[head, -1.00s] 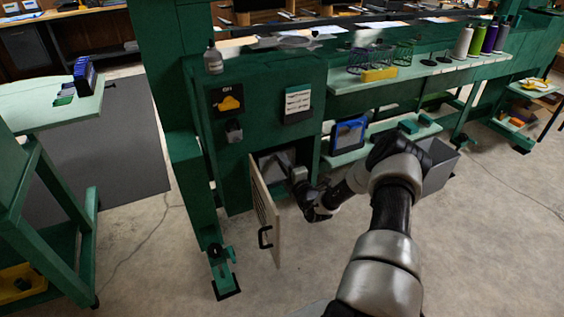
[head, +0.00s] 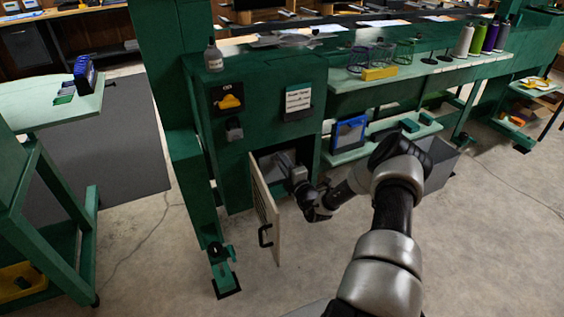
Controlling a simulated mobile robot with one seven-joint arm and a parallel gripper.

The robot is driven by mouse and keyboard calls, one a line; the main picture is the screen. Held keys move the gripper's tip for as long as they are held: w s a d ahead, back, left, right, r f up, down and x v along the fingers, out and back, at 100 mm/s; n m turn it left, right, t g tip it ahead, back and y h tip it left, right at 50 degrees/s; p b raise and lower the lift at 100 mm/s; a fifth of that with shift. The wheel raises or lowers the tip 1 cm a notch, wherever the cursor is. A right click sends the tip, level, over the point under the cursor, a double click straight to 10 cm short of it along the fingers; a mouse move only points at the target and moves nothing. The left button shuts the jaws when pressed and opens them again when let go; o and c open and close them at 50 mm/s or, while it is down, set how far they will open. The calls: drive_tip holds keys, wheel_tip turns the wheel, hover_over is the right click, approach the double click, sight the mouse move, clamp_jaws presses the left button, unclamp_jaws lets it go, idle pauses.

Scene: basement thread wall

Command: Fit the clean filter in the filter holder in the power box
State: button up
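The power box is the green cabinet (head: 262,100) with its low door (head: 264,212) swung open toward me. My gripper (head: 284,164) reaches into the dark opening behind the door, from the right. A greyish patch (head: 266,160) shows inside the opening beside my gripper. I cannot tell whether it is the filter, the holder or the inner wall. The fingertips are too small and shaded to show whether they are open or hold something. A blue-framed panel (head: 348,133), possibly a filter, stands upright on the lower shelf right of the box.
The open door stands just left of my wrist. A grey bin (head: 440,165) is right of my arm. A yellow switch (head: 229,100), a label and a bottle (head: 213,57) are on the box. Blue items (head: 84,73) stand on the left table. The floor in front is clear.

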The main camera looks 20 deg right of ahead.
drive_tip(key=shift+o, duration=1)
